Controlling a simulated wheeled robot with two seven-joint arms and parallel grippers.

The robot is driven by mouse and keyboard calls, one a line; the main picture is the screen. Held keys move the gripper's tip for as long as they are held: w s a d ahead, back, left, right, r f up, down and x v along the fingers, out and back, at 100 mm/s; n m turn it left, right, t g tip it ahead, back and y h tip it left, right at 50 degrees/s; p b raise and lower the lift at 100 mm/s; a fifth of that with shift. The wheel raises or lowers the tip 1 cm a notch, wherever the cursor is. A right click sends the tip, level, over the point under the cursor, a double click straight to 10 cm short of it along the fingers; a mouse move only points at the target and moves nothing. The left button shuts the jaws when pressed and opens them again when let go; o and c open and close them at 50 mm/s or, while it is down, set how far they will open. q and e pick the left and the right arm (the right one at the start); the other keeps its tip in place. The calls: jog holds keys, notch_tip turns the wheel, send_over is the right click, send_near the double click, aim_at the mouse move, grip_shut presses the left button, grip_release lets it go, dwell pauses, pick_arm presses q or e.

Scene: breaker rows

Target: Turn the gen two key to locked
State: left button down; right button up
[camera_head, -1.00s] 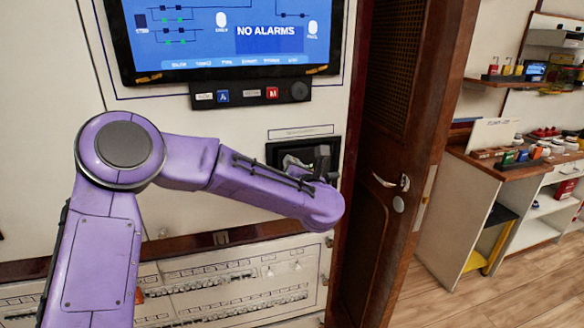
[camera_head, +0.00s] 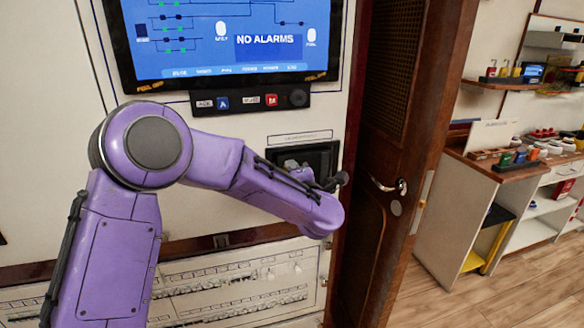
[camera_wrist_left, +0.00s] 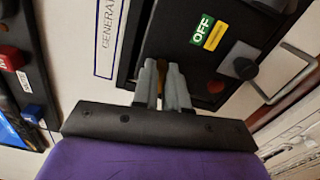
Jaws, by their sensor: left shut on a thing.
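The dark generator panel (camera_head: 318,158) is recessed in the wall below the screen, partly hidden by my left arm. In the left wrist view the panel (camera_wrist_left: 205,70) carries a green OFF label and a yellow label, with a dark round knob (camera_wrist_left: 243,52) beside them. My left gripper (camera_wrist_left: 165,72) is at the panel, its grey fingers nearly together on a dark part. The fingers cover most of that part, so I cannot tell whether it is the gen two key. In the head view my left gripper (camera_head: 326,180) is mostly hidden behind its own wrist. My right gripper is out of view.
A metal loop handle (camera_wrist_left: 287,75) stands out beside the panel in the wrist view. A wooden door (camera_head: 400,130) with a lever handle is close on the right. The screen (camera_head: 225,40) reads NO ALARMS. Breaker rows (camera_head: 240,290) lie below.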

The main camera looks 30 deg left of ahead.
pick_arm(q)
jog(key=shift+m, duration=0.8)
jog(key=shift+p, duration=0.3)
jog(key=c, duration=1.2)
grip_release()
jog(key=shift+o, duration=0.2)
jog(key=b+v, duration=0.3)
jog(key=v, duration=0.7)
jog(key=shift+d, duration=0.25)
